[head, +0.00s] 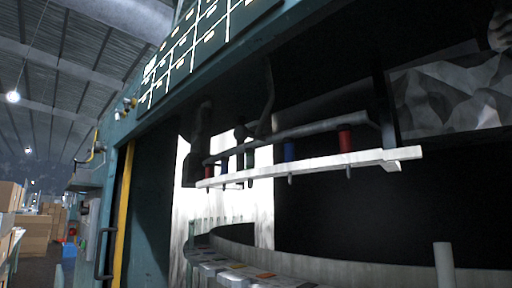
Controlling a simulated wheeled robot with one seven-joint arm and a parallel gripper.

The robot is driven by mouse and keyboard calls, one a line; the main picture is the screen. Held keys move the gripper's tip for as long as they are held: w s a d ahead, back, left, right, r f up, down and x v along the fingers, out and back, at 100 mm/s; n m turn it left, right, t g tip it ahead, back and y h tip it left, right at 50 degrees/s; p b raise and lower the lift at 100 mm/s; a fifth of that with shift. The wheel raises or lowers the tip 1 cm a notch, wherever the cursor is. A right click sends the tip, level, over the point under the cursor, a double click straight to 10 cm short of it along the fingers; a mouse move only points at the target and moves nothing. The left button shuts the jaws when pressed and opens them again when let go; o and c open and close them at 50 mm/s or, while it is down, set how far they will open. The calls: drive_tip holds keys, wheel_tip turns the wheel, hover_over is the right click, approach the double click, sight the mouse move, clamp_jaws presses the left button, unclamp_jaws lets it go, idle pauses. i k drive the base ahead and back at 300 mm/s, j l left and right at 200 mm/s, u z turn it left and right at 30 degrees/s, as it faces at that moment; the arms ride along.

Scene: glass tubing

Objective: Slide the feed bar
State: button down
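A long pale bar (310,167), which looks like the feed bar, runs across the machine opening and rises slightly to the right. Red, blue and dark cylinders stand along it, with a dark rail (290,132) above them and short pins below. One red cylinder (345,140) is near its right end, and a blue one (289,151) is near the middle. Nothing is seen gripping the bar. I cannot make out my gripper in this view.
The teal machine frame (150,190) has a yellow upright (123,215) and a dark handle (105,250) at left. A curved track with flat blocks (235,274) lies below the bar. A crumpled grey block (450,95) is at right. Cardboard boxes (35,235) stand far left.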

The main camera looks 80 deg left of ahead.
sight(345, 123)
drive_tip(key=u, duration=2.15)
